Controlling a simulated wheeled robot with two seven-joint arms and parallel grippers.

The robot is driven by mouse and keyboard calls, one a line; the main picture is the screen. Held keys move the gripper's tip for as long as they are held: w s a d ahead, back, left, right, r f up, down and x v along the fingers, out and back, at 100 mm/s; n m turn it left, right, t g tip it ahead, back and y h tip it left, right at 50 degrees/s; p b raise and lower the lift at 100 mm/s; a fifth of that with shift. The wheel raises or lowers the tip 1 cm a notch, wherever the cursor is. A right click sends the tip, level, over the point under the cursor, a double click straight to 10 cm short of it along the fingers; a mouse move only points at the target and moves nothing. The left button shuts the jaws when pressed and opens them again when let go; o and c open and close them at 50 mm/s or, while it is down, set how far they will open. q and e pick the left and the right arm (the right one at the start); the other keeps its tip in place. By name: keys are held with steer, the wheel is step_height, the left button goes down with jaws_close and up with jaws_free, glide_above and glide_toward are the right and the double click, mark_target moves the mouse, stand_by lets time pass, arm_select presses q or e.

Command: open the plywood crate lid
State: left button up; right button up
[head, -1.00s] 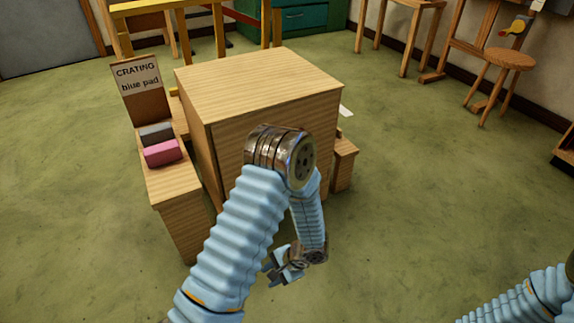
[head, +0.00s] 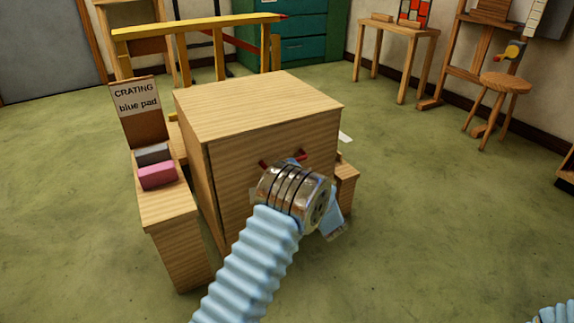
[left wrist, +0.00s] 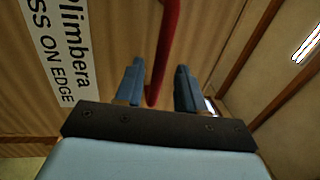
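The plywood crate (head: 255,100) stands in front of me with its flat top closed. Its front panel (head: 225,165) appears flush with the box. A red handle (head: 303,156) sits on this front panel, partly hidden by my left wrist. The handle also shows in the left wrist view (left wrist: 166,45), where it passes between the two blue fingers of my left gripper (left wrist: 157,80). Those fingers are apart, with a gap on each side of the handle. A white label with black text (left wrist: 55,45) lies left of the handle.
A narrow wooden stand (head: 170,212) at the crate's left holds grey (head: 153,154) and pink (head: 157,176) blocks and a "CRATING blue pad" sign (head: 136,97). A low wooden block (head: 346,185) adjoins the right side. Green floor is free in front and right.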

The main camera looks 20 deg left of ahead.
arm_select(q)
steer(key=shift+x, duration=1.8)
steer(key=shift+c, duration=0.2)
steer(key=shift+s, duration=0.1)
jaws_close()
